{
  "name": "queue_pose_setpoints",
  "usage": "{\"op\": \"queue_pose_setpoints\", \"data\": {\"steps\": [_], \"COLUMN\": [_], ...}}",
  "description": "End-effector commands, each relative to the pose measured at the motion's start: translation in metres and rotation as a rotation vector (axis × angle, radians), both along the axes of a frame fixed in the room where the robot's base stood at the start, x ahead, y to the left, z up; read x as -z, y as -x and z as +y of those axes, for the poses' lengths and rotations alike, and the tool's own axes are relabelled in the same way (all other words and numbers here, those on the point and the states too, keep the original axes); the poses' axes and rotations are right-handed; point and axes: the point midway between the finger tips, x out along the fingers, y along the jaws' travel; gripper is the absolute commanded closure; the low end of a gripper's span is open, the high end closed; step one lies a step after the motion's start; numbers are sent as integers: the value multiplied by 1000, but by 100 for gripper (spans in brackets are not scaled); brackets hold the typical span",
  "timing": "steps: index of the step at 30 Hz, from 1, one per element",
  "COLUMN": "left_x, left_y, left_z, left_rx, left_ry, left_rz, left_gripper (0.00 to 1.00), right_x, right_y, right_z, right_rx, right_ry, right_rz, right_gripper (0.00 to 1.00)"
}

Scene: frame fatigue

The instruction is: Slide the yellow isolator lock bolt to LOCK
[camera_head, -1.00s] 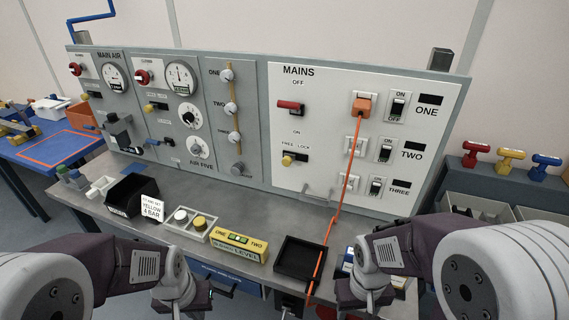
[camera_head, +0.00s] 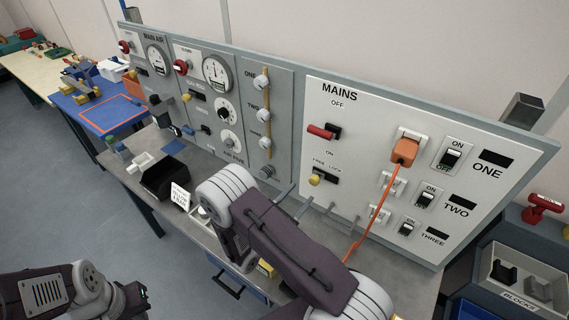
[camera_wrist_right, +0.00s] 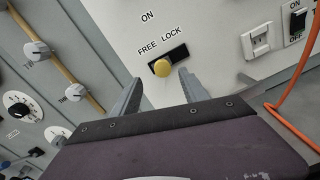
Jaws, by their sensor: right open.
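The yellow isolator lock bolt (camera_head: 315,179) is a round knob on the white MAINS panel (camera_head: 340,115). It sits at the left, FREE end of a short dark slot; the slot's LOCK end is bare. The bolt also shows in the right wrist view (camera_wrist_right: 161,68). My right gripper (camera_head: 302,192) is open and empty, just below and in front of the bolt. In the right wrist view its two fingers (camera_wrist_right: 160,84) stand apart, with the bolt beyond and between their tips, seemingly untouched. My left gripper (camera_head: 136,294) is at the lower left; its fingers cannot be made out.
A red handle (camera_head: 321,132) is above the bolt. An orange plug (camera_head: 404,150) with a hanging orange cable is to its right.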

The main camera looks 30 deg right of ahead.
Motion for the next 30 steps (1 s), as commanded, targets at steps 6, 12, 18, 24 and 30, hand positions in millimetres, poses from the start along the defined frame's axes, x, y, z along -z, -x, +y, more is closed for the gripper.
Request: {"op": "queue_pose_setpoints", "data": {"steps": [6, 12, 18, 24, 30], "left_x": [-16, -22, -36, -43, -42], "left_y": [0, 0, 0, 0, 0], "left_z": [0, 0, 0, 0, 0], "left_rx": [0, 0, 0, 0, 0], "left_ry": [0, 0, 0, 0, 0], "left_rz": [0, 0, 0, 0, 0], "left_gripper": [100, 100, 100, 100, 100], "right_x": [6, 5, 4, 7, 8], "right_y": [7, 1, -19, -32, -35], "right_z": [13, -2, -41, -64, -68], "right_rx": [-51, -44, -40, -45, -48], "right_ry": [30, 29, 29, 28, 29], "right_rz": [74, 75, 74, 73, 74], "right_gripper": [48, 48, 48, 48, 48]}}
